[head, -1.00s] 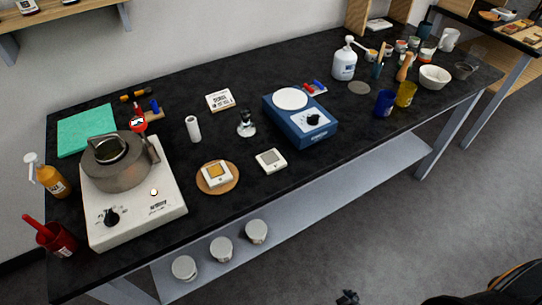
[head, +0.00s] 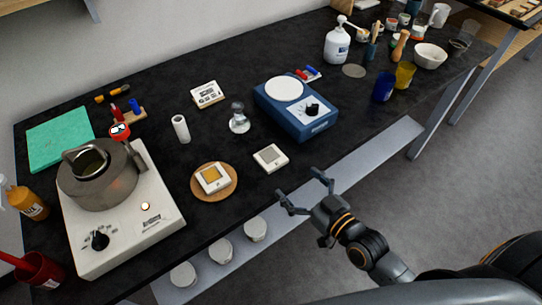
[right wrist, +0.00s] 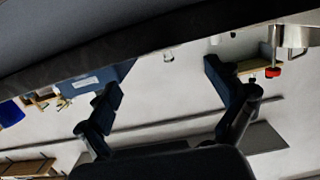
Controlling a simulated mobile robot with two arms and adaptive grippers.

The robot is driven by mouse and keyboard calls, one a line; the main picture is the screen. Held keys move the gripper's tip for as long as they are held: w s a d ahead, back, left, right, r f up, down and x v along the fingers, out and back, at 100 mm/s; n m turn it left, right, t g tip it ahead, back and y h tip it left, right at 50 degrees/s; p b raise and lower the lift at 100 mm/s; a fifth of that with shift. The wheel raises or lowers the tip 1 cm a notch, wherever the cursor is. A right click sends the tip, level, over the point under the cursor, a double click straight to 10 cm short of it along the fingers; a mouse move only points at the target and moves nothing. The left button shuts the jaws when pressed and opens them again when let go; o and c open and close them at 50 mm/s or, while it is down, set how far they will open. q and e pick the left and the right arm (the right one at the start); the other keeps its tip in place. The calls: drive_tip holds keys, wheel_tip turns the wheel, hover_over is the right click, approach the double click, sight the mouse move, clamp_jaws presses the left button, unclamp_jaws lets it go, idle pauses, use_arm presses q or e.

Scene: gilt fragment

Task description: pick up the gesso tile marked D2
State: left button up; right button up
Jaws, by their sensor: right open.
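Two small square tiles lie near the table's front edge in the head view. One is a pale tile with a grey centre (head: 270,157), lying flat on the black top. The other is a pale tile with a gold centre (head: 212,178), on a round cork mat (head: 228,192). Their markings are too small to read, so I cannot tell which is D2. My right gripper (head: 300,184) is open and empty, just off the front edge, right of and nearer than the grey-centred tile. Its spread fingers also show in the right wrist view (right wrist: 165,100). My left gripper is not in view.
Left on the black table (head: 150,107) are a hotplate (head: 158,232) bearing a grey pot (head: 98,187). A blue device with a white disc (head: 298,112) stands behind the grey-centred tile. A white cylinder (head: 181,129) and a small glass-like piece (head: 239,121) stand behind the tiles.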

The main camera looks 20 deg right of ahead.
sight(275, 161)
drive_tip(key=x, duration=0.4)
drive_tip(key=shift+w+a+p, duration=0.15)
drive_tip(key=shift+w+p, duration=0.2)
drive_tip(key=shift+w, duration=0.1)
drive_tip(key=x, duration=0.3)
drive_tip(key=shift+w+a+p, duration=0.1)
drive_tip(key=shift+w+p, duration=0.25)
drive_tip(key=shift+p, duration=0.05)
drive_tip(key=shift+w+a+f, duration=0.1)
drive_tip(key=shift+w+a, duration=0.05)
drive_tip(key=shift+w, duration=0.2)
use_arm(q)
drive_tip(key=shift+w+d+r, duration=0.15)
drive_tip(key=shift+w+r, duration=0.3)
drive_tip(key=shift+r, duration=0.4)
use_arm(e)
drive_tip(key=shift+s, duration=0.1)
drive_tip(key=shift+c, duration=0.5)
drive_tip(key=c, duration=1.2)
drive_tip(key=shift+c, duration=0.2)
